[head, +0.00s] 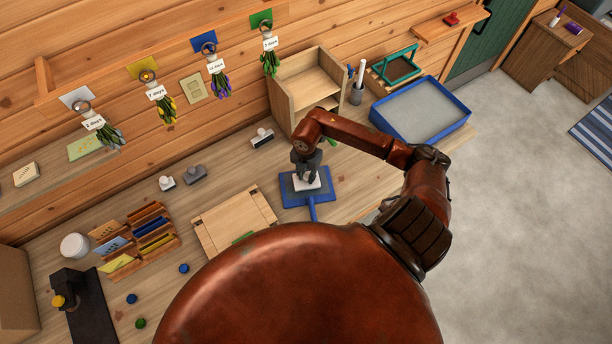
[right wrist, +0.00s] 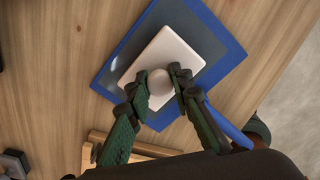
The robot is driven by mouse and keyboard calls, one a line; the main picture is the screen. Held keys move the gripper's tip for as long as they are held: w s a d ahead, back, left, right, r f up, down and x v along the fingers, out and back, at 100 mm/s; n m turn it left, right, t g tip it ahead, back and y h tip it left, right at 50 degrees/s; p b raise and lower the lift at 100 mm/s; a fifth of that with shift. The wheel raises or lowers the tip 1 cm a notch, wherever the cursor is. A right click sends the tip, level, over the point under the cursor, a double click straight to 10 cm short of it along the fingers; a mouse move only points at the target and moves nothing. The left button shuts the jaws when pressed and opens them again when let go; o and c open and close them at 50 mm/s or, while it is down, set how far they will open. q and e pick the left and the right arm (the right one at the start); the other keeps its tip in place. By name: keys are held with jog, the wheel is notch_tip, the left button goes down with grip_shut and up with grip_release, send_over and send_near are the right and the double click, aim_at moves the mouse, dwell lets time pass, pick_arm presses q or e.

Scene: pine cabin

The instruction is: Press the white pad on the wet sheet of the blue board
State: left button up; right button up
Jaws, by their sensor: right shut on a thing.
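The blue board (head: 291,199) lies on the workbench with its blue handle pointing toward me. In the right wrist view the board (right wrist: 238,58) has a dark grey-blue sheet (right wrist: 218,42) inside its blue rim. The white pad (right wrist: 150,52) is a square plate with a round knob (right wrist: 159,81), over the middle of the sheet. My right gripper (head: 306,176) is above the board, its fingers (right wrist: 160,84) shut on the knob from both sides. I cannot tell whether the pad touches the sheet or hovers just above it. My left gripper is not in view.
A wooden board (head: 232,222) lies left of the blue board. A blue-rimmed tray (head: 462,121) and a green frame (head: 414,66) are to the right. An open wooden box (head: 277,98) stands behind. Stamps (head: 262,139) and a card rack (head: 150,250) are left.

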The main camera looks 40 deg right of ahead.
jog(key=shift+f+b, duration=0.4)
jog(key=shift+f, duration=0.1)
dwell(0.7)
jog(key=shift+s+f, duration=0.25)
dwell(1.1)
jog(key=shift+w+r+p, duration=0.15)
jog(key=shift+r+p, duration=0.5)
jog(key=shift+r, duration=0.2)
jog(key=shift+r+p, duration=1.9)
jog(key=shift+r, duration=0.9)
jog(key=shift+w, duration=0.1)
